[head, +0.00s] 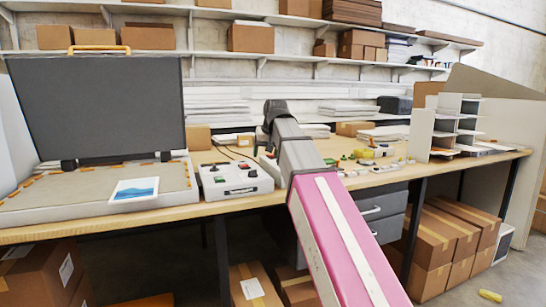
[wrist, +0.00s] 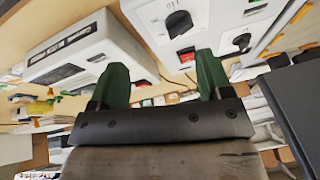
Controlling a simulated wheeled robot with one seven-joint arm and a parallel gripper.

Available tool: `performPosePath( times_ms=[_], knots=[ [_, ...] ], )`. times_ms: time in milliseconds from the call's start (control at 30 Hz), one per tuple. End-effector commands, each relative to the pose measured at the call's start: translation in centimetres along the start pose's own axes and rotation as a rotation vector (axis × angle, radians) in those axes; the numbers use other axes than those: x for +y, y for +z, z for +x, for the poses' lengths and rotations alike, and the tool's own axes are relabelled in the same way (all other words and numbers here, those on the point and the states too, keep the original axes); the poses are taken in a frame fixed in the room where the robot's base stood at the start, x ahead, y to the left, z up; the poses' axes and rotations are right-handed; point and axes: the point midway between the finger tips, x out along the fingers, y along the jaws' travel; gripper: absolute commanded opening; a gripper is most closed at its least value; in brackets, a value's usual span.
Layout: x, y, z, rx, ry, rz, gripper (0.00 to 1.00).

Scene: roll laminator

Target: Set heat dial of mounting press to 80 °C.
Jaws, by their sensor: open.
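The mounting press (head: 95,185) stands at the left of the bench, its dark lid (head: 100,105) raised. A white control box (head: 235,182) with small knobs and coloured switches sits beside it. In the wrist view, a white panel carries a black dial (wrist: 178,22), a second black dial (wrist: 243,42) and a red switch (wrist: 186,55). I cannot read the dial markings or tell which is the heat dial. My gripper (wrist: 163,75) is open and empty, its green fingers apart below the panel in the picture. My arm hides the fingers in the head view.
A print with a blue picture (head: 135,189) lies on the press bed. A white machine (wrist: 85,50) is at the left in the wrist view. Small coloured items (head: 370,155) lie right of my arm. A sorter (head: 450,125) stands farther right. Boxes fill the shelves above.

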Motion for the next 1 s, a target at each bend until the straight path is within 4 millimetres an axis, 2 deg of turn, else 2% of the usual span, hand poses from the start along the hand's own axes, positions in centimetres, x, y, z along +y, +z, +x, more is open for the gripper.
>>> performPosePath(
  times_ms=[33, 200, 500, 1000],
  knots=[
    [0.3, 0.9, -0.1, 0.022, -0.006, 0.049, 0.72],
    [1.0, 2.2, -0.5, 0.094, -0.033, 0.228, 0.72],
    [1.7, 3.5, -1.1, 0.179, -0.085, 0.451, 0.72],
    [1.8, 3.6, -1.3, 0.194, -0.097, 0.495, 0.72]
  ],
)
